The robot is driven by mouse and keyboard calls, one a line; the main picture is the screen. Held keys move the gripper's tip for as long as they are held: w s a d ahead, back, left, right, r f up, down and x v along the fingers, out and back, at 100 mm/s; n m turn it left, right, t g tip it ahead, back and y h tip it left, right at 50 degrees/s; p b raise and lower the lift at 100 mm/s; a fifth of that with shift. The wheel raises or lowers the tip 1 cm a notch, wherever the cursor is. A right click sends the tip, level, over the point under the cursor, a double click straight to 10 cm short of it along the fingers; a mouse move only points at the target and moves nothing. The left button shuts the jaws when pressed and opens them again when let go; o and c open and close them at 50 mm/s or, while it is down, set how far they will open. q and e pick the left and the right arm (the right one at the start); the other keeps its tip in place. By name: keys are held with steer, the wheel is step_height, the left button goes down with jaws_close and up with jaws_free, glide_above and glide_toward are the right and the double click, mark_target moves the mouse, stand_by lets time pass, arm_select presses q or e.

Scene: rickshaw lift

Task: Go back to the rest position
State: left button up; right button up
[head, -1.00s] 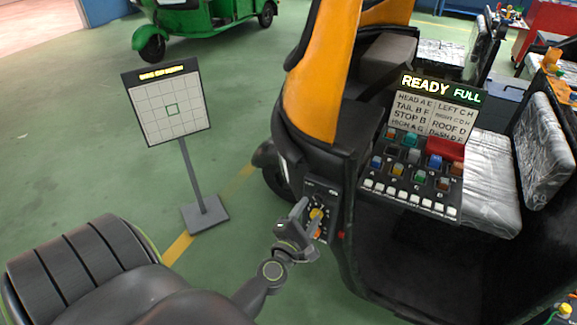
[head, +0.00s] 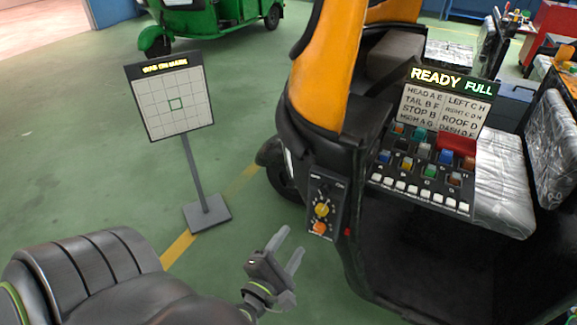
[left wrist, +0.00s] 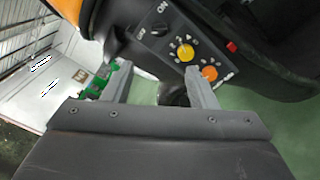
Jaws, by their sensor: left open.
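My left gripper (head: 284,250) is open and empty in the head view, below and to the left of the dark control box on the rickshaw's side. Its two fingers (left wrist: 160,88) are spread apart in the left wrist view. The control box (head: 326,205) carries a yellow knob (head: 321,210) and an orange knob (head: 319,228). Both knobs also show in the left wrist view, the yellow one (left wrist: 185,53) above the orange one (left wrist: 209,73). The gripper is apart from the box. My right gripper is out of view.
A grid board (head: 172,97) stands on a post at left. A green rickshaw (head: 215,14) is behind.

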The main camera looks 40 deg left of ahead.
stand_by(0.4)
arm_select(q)
steer(key=s+d+f+m+g+h, duration=0.15)
steer(key=f+m, duration=0.35)
steer(key=f, duration=0.5)
steer(key=s+f+m+g+h, duration=0.1)
steer(key=s+f+m+g, duration=0.3)
steer(key=f, duration=0.7)
steer(key=s+d+f+m+g+h, duration=0.1)
steer(key=f+m+g, duration=0.1)
steer(key=f+m, duration=0.6)
steer(key=s+a+f+m+g, duration=0.2)
steer(key=s+f+m+g, duration=0.2)
steer(key=s+f, duration=0.5)
steer(key=s+a+f+m+g, duration=0.2)
steer(key=s+f+m+g, duration=0.2)
steer(key=s+f, duration=0.6)
steer(key=s+m, duration=0.2)
steer(key=s, duration=0.1)
steer(key=shift+g, duration=0.35)
steer(key=shift+a+f, duration=0.1)
